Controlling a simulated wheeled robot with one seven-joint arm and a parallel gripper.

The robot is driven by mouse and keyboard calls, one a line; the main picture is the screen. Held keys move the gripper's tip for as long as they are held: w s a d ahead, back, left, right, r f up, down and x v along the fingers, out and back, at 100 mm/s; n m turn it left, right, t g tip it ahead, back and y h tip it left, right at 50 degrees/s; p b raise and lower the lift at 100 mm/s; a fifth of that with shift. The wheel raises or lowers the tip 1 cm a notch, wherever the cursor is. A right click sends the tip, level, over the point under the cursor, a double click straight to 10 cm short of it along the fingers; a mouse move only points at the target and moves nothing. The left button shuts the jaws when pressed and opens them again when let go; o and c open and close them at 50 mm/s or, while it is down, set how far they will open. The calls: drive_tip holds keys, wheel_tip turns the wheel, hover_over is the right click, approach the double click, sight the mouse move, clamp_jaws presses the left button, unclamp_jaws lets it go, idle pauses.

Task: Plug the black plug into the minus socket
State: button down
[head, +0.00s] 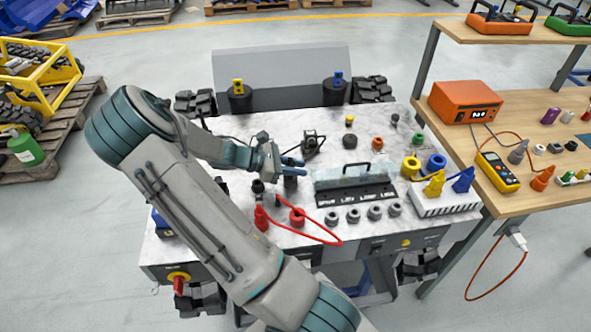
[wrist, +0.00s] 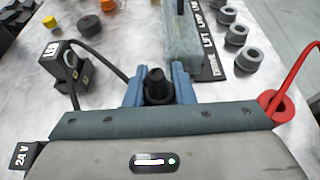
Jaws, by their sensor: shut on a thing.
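My gripper (head: 292,167) reaches in from the left, low over the marbled top of the carrier. Its blue fingers are shut on the black plug (wrist: 157,84), which stands roughly upright between them in the wrist view. In the head view the dark plug (head: 290,184) shows just below the fingers. I cannot make out the minus socket for certain; the fingers and plug may hide it, and I cannot tell whether the plug is in it.
A red plug (head: 262,219) with a red cable stands near the red ring. A clear-covered block (head: 352,181) with labels and several grey rings (head: 353,215) lie right of my gripper. A small black LED box (head: 312,143) with a black cable stands behind it. A workbench (head: 530,199) is at right.

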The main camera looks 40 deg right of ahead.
drive_tip(key=s+r, duration=1)
drive_tip(key=s, duration=0.1)
drive_tip(key=shift+s+d, duration=0.35)
drive_tip(key=shift+d, duration=0.1)
